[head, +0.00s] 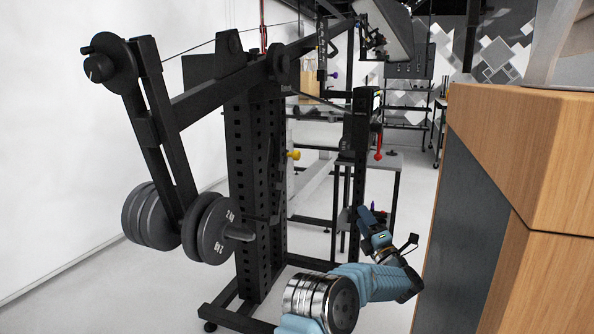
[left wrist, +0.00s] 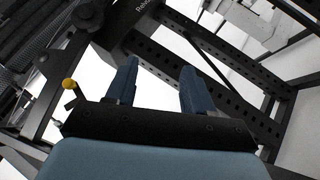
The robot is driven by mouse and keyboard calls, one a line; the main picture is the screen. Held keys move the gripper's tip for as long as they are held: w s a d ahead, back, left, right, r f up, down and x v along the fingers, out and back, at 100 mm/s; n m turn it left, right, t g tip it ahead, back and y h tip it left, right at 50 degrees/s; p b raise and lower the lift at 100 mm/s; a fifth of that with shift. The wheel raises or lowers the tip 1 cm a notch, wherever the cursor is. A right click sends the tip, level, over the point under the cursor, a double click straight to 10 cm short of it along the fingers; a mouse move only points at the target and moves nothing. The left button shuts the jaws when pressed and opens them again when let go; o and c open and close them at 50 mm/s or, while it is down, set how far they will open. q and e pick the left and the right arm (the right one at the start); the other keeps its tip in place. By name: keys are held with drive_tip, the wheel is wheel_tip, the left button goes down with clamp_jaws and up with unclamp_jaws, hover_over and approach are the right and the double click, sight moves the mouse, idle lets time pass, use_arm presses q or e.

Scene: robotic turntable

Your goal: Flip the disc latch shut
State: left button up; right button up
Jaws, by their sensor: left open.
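I cannot pick out the disc latch for certain. A round black disc with a knob (head: 97,68) sits at the upper left end of the black rack's arm in the head view. Dark weight plates (head: 211,230) hang below it. My left gripper (head: 368,222) is at the lower middle, right of the rack's post and well apart from the disc. In the left wrist view its two blue fingers (left wrist: 157,72) are spread, with nothing between them. My right gripper is out of view.
A black perforated post (head: 258,190) with a yellow knob (head: 294,155) stands left of the gripper. A red handle (head: 379,147) hangs on a second post behind. A wooden cabinet (head: 505,150) fills the right side. The yellow knob also shows in the left wrist view (left wrist: 69,84).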

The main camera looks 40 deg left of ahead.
use_arm(q)
drive_tip(key=s+a+r+n+g+y, duration=0.1)
drive_tip(key=s+r+n+g+y, duration=0.25)
drive_tip(key=r+n+g, duration=0.4)
drive_tip(key=n+g, duration=0.7)
drive_tip(key=n, duration=0.4)
approach(299, 157)
drive_tip(key=shift+g+h, duration=0.25)
drive_tip(key=shift+h, duration=0.2)
drive_tip(key=p+x, duration=0.1)
drive_tip(key=x, duration=0.2)
drive_tip(key=p+x, duration=0.1)
drive_tip(key=x, duration=0.5)
drive_tip(key=shift+w+a+r+p, duration=0.15)
drive_tip(key=shift+r+p, duration=0.25)
drive_tip(key=shift+r, duration=0.1)
drive_tip(key=shift+a+r, duration=0.15)
drive_tip(key=shift+a, duration=0.45)
clamp_jaws()
